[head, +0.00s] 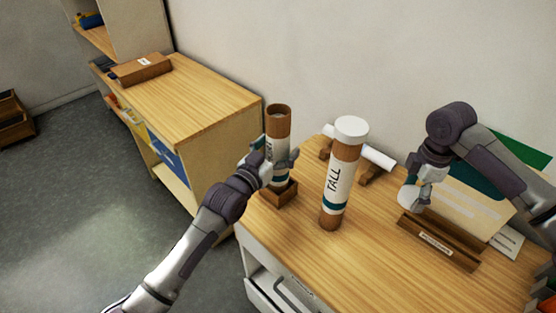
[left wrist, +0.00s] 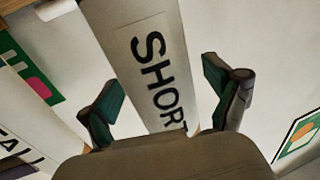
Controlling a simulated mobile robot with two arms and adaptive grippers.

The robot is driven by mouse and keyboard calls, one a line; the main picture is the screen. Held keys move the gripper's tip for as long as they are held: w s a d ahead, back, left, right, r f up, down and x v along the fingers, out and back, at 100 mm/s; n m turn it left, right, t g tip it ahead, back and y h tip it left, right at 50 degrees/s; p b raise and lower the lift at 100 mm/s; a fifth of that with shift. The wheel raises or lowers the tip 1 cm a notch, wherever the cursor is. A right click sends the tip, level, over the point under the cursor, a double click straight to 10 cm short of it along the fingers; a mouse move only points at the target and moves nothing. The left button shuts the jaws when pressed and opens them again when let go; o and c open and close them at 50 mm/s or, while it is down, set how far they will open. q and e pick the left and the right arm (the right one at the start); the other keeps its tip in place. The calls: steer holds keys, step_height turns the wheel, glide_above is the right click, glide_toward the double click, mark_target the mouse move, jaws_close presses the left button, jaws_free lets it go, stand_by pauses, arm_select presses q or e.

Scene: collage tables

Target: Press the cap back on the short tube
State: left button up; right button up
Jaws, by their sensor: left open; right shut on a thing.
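The short tube (head: 279,124) stands upright in a small square wooden holder (head: 285,197); its brown-rimmed top is uncapped. In the left wrist view its white wall with the "SHORT" label (left wrist: 150,62) runs between the fingers. My left gripper (head: 278,155) is open around the tube's middle, with a gap visible on each side of the tube in the wrist view. My right gripper (head: 420,186) is shut on a white cap (head: 407,198), held at the right of the table near the wooden card stand.
The tall tube (head: 335,188), capped in white, stands upright just right of the short tube. Behind it a white roll (head: 377,158) lies on wooden supports. A wooden card stand (head: 438,243) is at the right. The front middle of the table (head: 360,265) is clear.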

mark_target(272, 120)
arm_select(q)
jaws_close()
step_height(272, 120, up, 10)
steer(key=shift+r+b, duration=0.1)
steer(key=shift+b, duration=0.9)
arm_select(e)
step_height(272, 120, down, 2)
steer(key=shift+f, duration=0.1)
